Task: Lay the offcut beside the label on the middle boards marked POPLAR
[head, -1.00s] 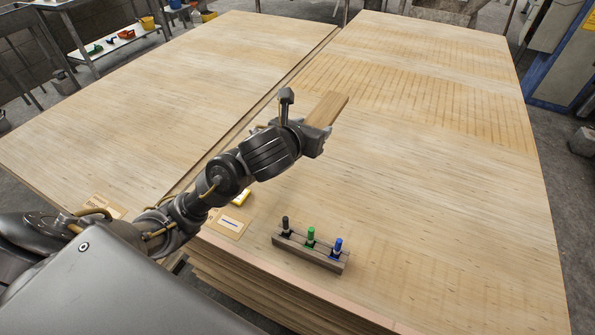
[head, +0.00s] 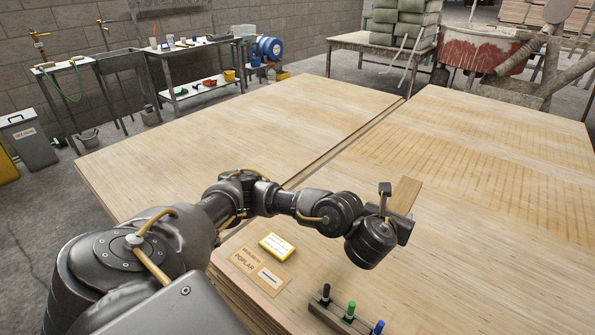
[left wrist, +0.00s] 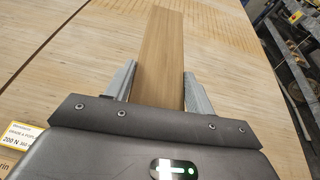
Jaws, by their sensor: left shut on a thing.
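The offcut (head: 405,194) is a flat brown wooden strip. My left gripper (head: 398,218) is shut on it and holds it over the pale board stack (head: 500,225) at the right. In the left wrist view the offcut (left wrist: 162,60) lies between the two grey fingers (left wrist: 157,85) and points away from me. My right gripper is not in view.
A yellow-edged card (head: 277,247) lies by the label. A wooden holder (head: 330,318) with black, green and blue capped markers stands at the front edge. Another board stack (head: 240,140) lies left across a narrow gap. Bare board lies right of the gripper.

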